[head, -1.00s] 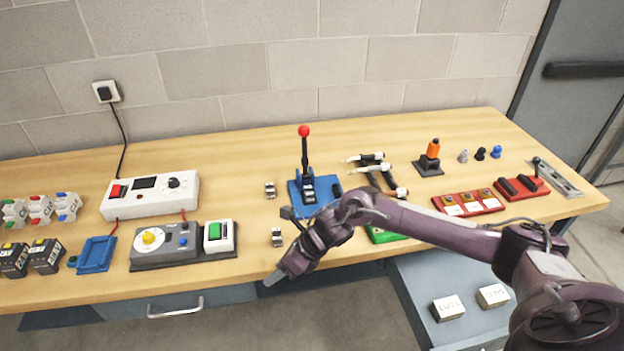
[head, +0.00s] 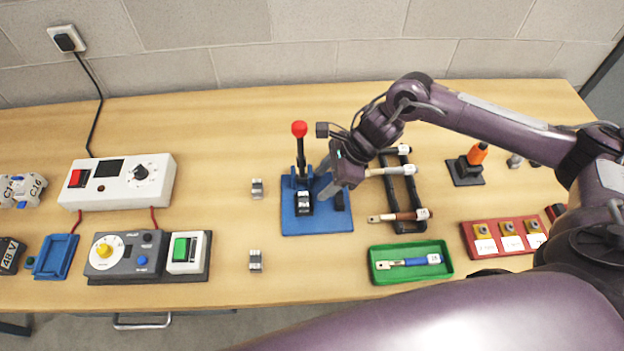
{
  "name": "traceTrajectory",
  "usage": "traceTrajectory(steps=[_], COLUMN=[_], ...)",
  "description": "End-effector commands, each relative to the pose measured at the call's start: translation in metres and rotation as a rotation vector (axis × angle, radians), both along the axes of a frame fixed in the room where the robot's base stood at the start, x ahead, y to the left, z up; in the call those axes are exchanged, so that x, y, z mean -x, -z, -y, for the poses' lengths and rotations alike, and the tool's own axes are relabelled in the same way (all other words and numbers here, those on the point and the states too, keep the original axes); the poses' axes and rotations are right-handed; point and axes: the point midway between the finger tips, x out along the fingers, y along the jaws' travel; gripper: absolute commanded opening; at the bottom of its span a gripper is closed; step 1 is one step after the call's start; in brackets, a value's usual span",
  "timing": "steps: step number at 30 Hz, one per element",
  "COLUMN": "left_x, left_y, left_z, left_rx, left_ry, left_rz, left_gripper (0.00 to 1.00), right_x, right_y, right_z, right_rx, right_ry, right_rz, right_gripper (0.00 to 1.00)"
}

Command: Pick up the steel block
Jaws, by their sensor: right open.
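Two small grey metal-looking blocks stand on the table left of the blue lever press: a far block (head: 257,188) and a near block (head: 256,261). A similar dark block with a pale top (head: 304,204) sits on the press's blue base (head: 318,226), below the red-knobbed lever (head: 300,148). I cannot tell which of these is the steel block. My right gripper (head: 331,205) is open over the right part of the blue base, fingers pointing down, right of the block there. It partly hides the base. My left gripper is out of view.
Right of the press are a black rack (head: 402,190) with handled tools and a green tray (head: 380,276) holding a blue-handled tool. A red tray (head: 477,246) is farther right. Left are a white meter box (head: 115,194) and a grey control panel (head: 150,276). Table left of the press is mostly clear.

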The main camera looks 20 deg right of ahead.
Motion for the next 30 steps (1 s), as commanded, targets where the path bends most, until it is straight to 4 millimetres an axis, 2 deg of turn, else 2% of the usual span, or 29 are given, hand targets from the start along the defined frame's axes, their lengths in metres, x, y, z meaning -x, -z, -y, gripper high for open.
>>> traceTrajectory(steps=[6,10,16,21,25,30], left_x=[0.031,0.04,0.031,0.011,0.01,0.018], left_y=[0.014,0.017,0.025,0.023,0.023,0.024], left_z=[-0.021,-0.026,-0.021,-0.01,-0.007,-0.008], left_rx=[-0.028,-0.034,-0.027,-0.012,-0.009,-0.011], left_ry=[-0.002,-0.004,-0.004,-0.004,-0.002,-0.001], left_rz=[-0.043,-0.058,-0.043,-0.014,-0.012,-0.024], left_gripper=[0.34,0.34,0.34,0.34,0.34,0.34], right_x=[-0.003,-0.006,-0.011,-0.012,-0.012,-0.012], right_y=[0.023,0.036,0.061,0.065,0.064,0.064], right_z=[-0.013,-0.022,-0.036,-0.038,-0.038,-0.038], right_rx=[0.001,-0.001,0.0,0.001,0.001,0.001], right_ry=[-0.003,-0.002,-0.002,-0.001,-0.001,-0.001], right_rz=[-0.002,-0.002,-0.001,-0.001,-0.001,-0.001], right_gripper=[0.51,0.51,0.51,0.51,0.51,0.3])
